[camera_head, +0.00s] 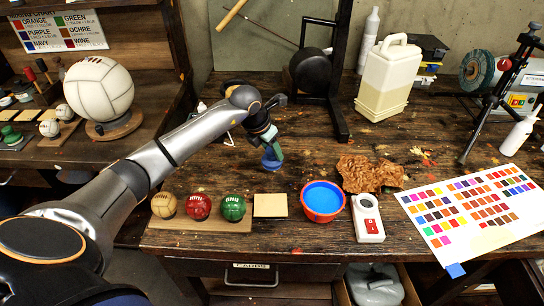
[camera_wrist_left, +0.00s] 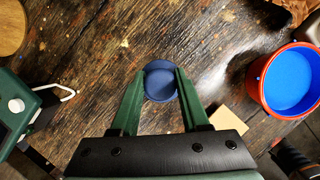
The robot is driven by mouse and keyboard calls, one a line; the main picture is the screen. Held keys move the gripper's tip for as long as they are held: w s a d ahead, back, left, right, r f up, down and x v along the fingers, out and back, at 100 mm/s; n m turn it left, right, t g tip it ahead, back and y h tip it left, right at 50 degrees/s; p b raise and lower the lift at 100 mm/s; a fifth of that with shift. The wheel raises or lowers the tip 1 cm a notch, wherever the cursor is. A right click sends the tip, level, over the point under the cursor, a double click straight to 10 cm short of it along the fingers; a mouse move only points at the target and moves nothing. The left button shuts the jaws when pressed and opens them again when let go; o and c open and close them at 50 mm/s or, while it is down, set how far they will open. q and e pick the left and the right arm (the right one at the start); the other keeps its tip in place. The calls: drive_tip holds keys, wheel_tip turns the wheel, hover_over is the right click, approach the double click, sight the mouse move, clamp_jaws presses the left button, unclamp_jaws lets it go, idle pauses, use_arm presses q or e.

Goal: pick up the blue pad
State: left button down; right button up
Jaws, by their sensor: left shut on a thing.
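The blue pad (camera_head: 271,160) is a small, round, dark blue piece on or just above the wooden bench; I cannot tell which. My left gripper (camera_head: 273,149) points down over it with green fingers closed around its upper part. In the left wrist view the pad (camera_wrist_left: 160,84) sits between the two fingertips of the left gripper (camera_wrist_left: 160,76). Its underside is hidden. My right gripper is not in view.
Brown, red and green balls (camera_head: 198,206) sit on a wooden strip at the front edge. A red-rimmed bowl of blue (camera_head: 323,218), a white device (camera_head: 368,217) and crumpled brown paper (camera_head: 368,175) lie to the right. A dark stand (camera_head: 339,100) rises behind the gripper.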

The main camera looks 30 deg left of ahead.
use_arm(q)
drive_tip(key=s+d+r+b, duration=0.2)
drive_tip(key=s+d+r, duration=0.7)
drive_tip(key=d+r, duration=0.1)
drive_tip(key=shift+s+d+r, duration=0.15)
drive_tip(key=shift+d+r, duration=0.05)
drive_tip(key=shift+r, duration=0.25)
drive_tip(key=c, duration=1)
unclamp_jaws()
drive_tip(key=c, duration=2.2)
unclamp_jaws()
